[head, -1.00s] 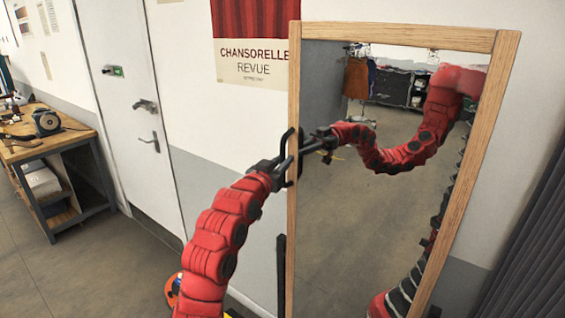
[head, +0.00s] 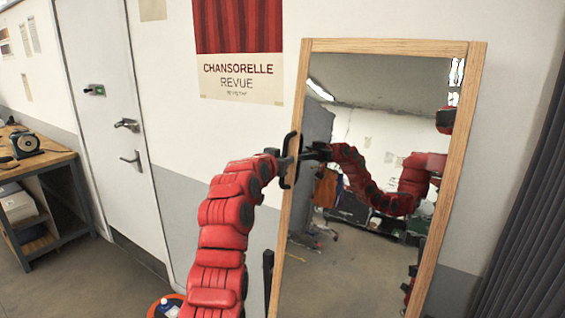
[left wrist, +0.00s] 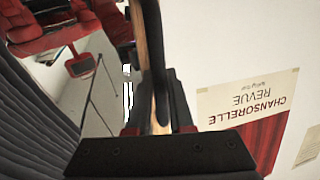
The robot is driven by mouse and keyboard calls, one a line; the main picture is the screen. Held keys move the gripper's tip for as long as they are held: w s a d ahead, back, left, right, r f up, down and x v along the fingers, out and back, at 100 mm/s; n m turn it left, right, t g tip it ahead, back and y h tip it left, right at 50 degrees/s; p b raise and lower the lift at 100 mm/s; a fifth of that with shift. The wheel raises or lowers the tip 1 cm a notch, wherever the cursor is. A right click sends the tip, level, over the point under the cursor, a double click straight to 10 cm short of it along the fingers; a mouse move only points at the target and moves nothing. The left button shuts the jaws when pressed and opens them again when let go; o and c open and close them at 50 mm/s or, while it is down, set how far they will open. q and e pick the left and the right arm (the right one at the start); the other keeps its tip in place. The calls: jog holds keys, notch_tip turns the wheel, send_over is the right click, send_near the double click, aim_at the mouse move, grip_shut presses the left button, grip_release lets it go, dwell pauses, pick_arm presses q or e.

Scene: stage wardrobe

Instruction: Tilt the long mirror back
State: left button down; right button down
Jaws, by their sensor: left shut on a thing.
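The long mirror (head: 375,260) has a light wooden frame (head: 455,140) and leans back, its top away from me. A black handle (head: 293,148) is on the left side of its frame. My left gripper (head: 285,164) is shut on this handle, its red arm reaching up from below. The left wrist view shows the dark handle (left wrist: 149,35) and a strip of wooden frame running down to the gripper (left wrist: 155,130). The glass reflects my red arm, the room and part of the ceiling. My right gripper is not directly in view.
A white wall with a poster (head: 240,75) is behind the mirror. A white door (head: 105,120) and a wooden workbench (head: 42,168) stand to the left. A dark curtain (head: 525,220) hangs close on the right. An orange and blue object (head: 165,306) is on the floor.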

pick_arm(q)
jog(key=shift+a+r, duration=0.1)
jog(key=shift+r, duration=0.15)
jog(key=c, duration=1.2)
grip_release()
jog(key=shift+c, duration=0.2)
jog(key=o, duration=0.4)
jog(key=shift+w+f, duration=0.2)
jog(key=shift+o, duration=0.2)
jog(key=shift+s+d, duration=0.1)
jog(key=shift+d, duration=0.1)
